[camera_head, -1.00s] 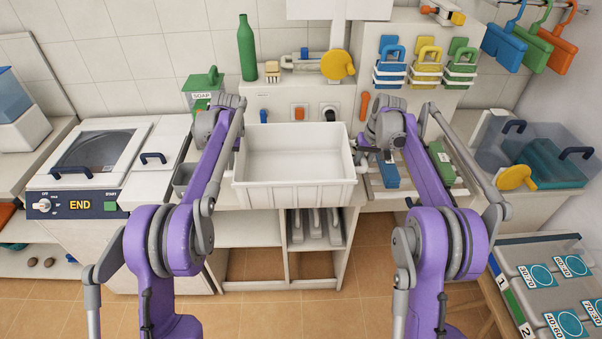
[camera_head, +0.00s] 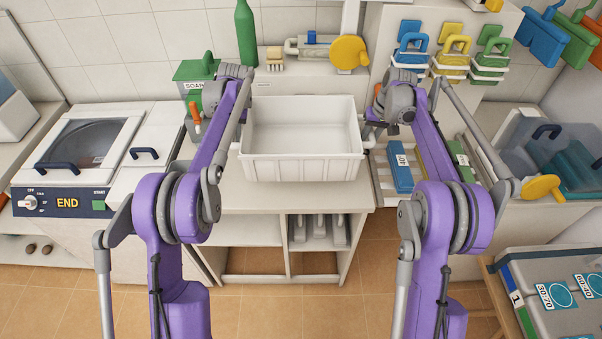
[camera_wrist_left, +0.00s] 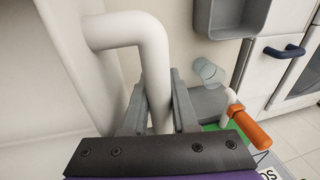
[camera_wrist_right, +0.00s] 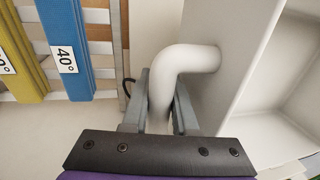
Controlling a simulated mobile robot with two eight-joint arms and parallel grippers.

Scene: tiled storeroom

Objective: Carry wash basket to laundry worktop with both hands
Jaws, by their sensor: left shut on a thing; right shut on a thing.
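The white, empty wash basket (camera_head: 302,168) is upright and level in the middle of the head view, between my two arms. It is over the pale laundry worktop (camera_head: 285,196), whose bare front strip shows below it. I cannot tell whether its base touches the top. My left gripper (camera_wrist_left: 158,100) is shut around the white bent handle (camera_wrist_left: 130,30) on the basket's left side. My right gripper (camera_wrist_right: 160,100) is shut around the matching handle (camera_wrist_right: 187,58) on its right side. In the head view the fingers are mostly hidden by my wrists.
A washing machine (camera_head: 90,150) stands left. A green soap box (camera_head: 196,75) and a green bottle (camera_head: 246,35) stand behind. A clear bin (camera_head: 560,145) stands farther right.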

